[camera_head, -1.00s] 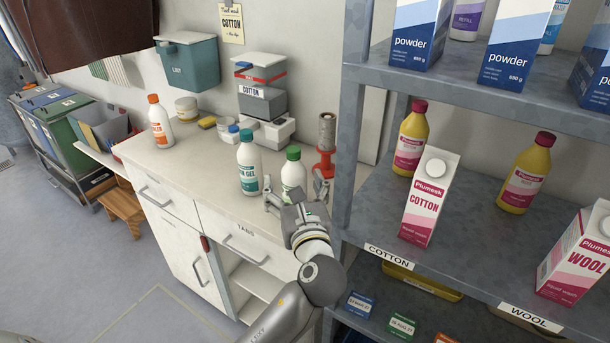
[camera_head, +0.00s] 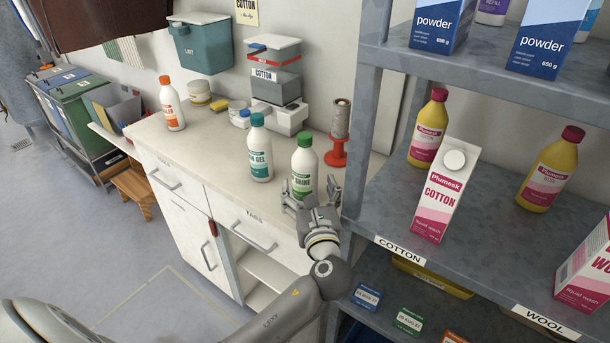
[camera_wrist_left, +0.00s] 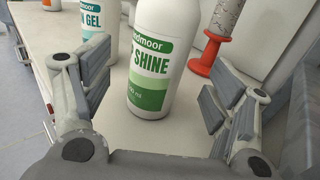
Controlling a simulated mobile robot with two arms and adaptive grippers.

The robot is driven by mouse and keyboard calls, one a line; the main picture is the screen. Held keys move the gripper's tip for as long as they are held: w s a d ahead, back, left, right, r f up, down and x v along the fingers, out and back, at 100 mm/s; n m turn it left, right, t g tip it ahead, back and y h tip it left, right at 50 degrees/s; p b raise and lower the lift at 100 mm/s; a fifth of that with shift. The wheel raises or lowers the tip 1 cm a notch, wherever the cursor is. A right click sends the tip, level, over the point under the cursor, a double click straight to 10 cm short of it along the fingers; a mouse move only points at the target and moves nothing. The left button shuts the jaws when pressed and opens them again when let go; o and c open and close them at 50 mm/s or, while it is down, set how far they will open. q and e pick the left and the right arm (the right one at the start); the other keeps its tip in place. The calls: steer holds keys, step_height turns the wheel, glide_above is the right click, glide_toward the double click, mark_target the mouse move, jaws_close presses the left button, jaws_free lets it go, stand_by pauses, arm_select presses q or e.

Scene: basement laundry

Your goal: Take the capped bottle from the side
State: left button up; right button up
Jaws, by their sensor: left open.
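A white bottle with a green cap and green label (camera_head: 304,165) stands upright on the counter top near its right end. It also shows in the left wrist view (camera_wrist_left: 152,60), where its cap is cut off. My left gripper (camera_head: 312,192) is open at the near side of this bottle, low by its base. In the left wrist view the two fingers (camera_wrist_left: 155,88) stand to the left and right of the bottle, with visible gaps on both sides. A white bottle with a teal cap (camera_head: 260,150) stands just left of it. My right gripper is not in view.
A red stand with a spool (camera_head: 338,140) is close behind the bottle on the right. The metal shelf (camera_head: 385,215) rises right of my gripper. An orange-capped bottle (camera_head: 172,108) and boxes (camera_head: 276,112) stand farther back. The counter's middle (camera_head: 210,140) is clear.

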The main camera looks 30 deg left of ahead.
mark_target(307, 183)
arm_select(q)
steer(key=x, duration=0.5)
steer(key=shift+w+a, duration=0.15)
steer(key=shift+w, duration=0.05)
steer(key=shift+r, duration=0.1)
steer(key=c, duration=1.4)
